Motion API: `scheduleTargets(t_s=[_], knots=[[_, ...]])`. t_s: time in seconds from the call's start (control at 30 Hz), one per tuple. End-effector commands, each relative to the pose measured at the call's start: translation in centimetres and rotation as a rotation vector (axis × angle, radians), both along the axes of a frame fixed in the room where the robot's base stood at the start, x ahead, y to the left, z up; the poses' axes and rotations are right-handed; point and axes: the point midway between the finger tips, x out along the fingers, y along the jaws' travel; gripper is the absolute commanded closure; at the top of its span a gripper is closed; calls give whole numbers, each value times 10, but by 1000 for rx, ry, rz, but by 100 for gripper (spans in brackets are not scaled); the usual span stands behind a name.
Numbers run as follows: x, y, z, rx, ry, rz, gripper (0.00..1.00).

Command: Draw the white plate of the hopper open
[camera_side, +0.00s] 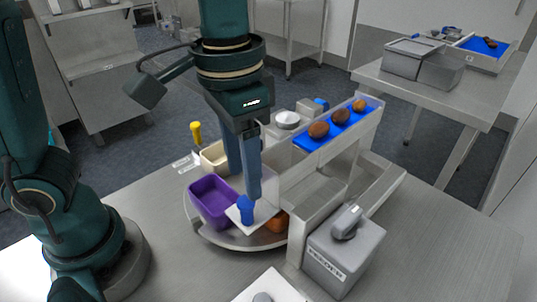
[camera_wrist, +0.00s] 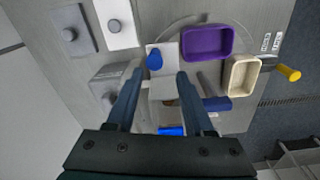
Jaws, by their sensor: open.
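The white plate (camera_side: 263,213) lies flat at the foot of the conveyor, with a blue knob (camera_side: 246,210) standing on it. In the wrist view the plate (camera_wrist: 167,51) and knob (camera_wrist: 154,61) show just beyond my fingertips. My gripper (camera_side: 245,186) points down over the knob, open. One finger overlaps the knob's top in the side view; the other is partly hidden behind it. In the wrist view my gripper (camera_wrist: 160,74) has its fingers on either side of the knob's line, apart from each other. I cannot tell whether either touches the knob. The hopper is mostly hidden.
A purple bin (camera_side: 211,203) and a cream bin (camera_side: 214,158) stand left of the plate. A brown date (camera_side: 277,224) lies beside the plate. The blue conveyor (camera_side: 309,141) carries several dates. A grey box (camera_side: 343,258) stands front right.

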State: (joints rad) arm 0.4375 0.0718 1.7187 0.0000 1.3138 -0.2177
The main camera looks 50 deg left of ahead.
Motion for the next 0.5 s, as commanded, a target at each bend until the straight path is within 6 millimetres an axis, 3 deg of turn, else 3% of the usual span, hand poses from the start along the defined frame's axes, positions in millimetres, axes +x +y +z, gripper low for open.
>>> scheduleTargets(t_s=[0.5], knots=[[-6, -8, -51, 18, 39, -42, 47]])
